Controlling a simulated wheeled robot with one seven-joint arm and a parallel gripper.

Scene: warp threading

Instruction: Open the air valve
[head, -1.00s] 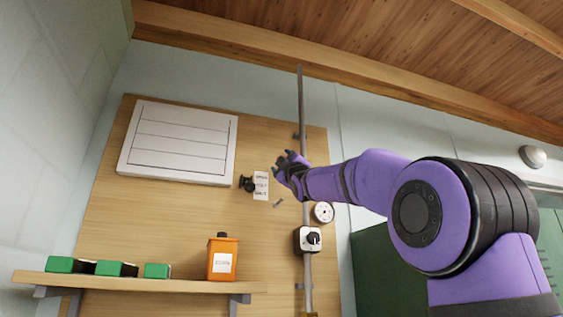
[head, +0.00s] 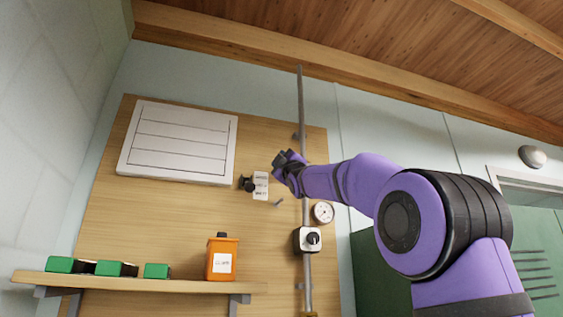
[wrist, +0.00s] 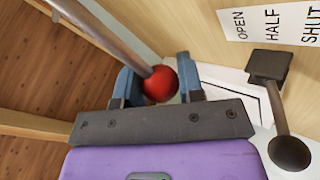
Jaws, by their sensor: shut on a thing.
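A red ball knob (wrist: 160,84) sits between the two blue-grey fingers of my gripper (wrist: 158,84) in the wrist view, and the gripper is shut on it. A grey metal rod (wrist: 108,35) runs from the upper left to the ball. In the head view my gripper (head: 281,159) is at the board, left of the vertical pipe (head: 301,100), and hides the ball. A white label (wrist: 270,22) reads OPEN, HALF, SHUT; it also shows in the head view (head: 261,186). A black lever with a round knob (wrist: 288,150) is beside the label.
A pressure gauge (head: 323,212) and a switch box (head: 307,239) are below my gripper. A white panel (head: 180,142) is on the board at left. An orange bottle (head: 222,258) and several green blocks stand on a shelf (head: 140,283).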

